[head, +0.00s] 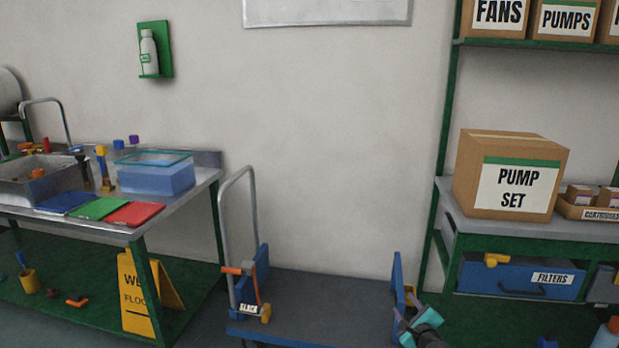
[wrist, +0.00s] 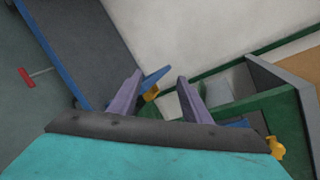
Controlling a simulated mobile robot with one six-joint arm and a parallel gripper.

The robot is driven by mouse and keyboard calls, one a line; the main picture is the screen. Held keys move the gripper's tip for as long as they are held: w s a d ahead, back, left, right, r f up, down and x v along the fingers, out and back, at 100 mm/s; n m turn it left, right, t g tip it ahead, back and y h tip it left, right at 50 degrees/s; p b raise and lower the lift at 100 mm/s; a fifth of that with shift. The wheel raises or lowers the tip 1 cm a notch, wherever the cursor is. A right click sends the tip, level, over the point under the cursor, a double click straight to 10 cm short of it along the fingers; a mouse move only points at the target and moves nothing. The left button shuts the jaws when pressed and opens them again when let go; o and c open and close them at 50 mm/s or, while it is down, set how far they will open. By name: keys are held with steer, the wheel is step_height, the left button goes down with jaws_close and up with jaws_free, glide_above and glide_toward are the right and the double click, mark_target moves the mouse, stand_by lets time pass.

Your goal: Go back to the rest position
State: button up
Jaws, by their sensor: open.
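My gripper (head: 408,313) is at the lower right of the head view, beside the right blue end panel (head: 397,272) of a flat cart. In the wrist view my gripper (wrist: 159,79) has its two purple fingers spread apart, with nothing clamped between them. A small yellow part (wrist: 151,93) and a blue piece (wrist: 156,76) show beyond the gap between the fingers. I cannot tell how far they are from the fingertips. My teal gripper body fills the bottom of the wrist view.
The cart's dark deck (head: 315,300) is mostly bare. A green-framed shelf (head: 446,225) holds a PUMP SET box (head: 510,175) on the right. A metal workbench (head: 180,195) stands left, a yellow wet-floor sign (head: 142,295) below.

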steer(key=s+a+f+m+g+h+p, duration=0.25)
steer(key=s+f+m+g+p, duration=0.3)
steer(key=s+f+m, duration=0.6)
steer(key=s+a+f+m+g+h+p, duration=0.1)
steer(key=s+a+f+m+g+p, duration=0.2)
steer(key=s+f+m+g+p, duration=0.6)
steer(key=s+a+f+m+g+y, duration=0.1)
steer(key=s+a+m+g, duration=0.2)
steer(key=s+m, duration=0.9)
steer(key=s+a+f+m+g+y+b, duration=0.1)
steer(key=s+a+m, duration=0.4)
steer(key=s+m, duration=0.8)
steer(key=shift+s+f+g+y, duration=0.35)
steer(key=shift+s+g+y, duration=0.3)
steer(key=shift+s+g, duration=0.35)
steer(key=c, duration=0.4)
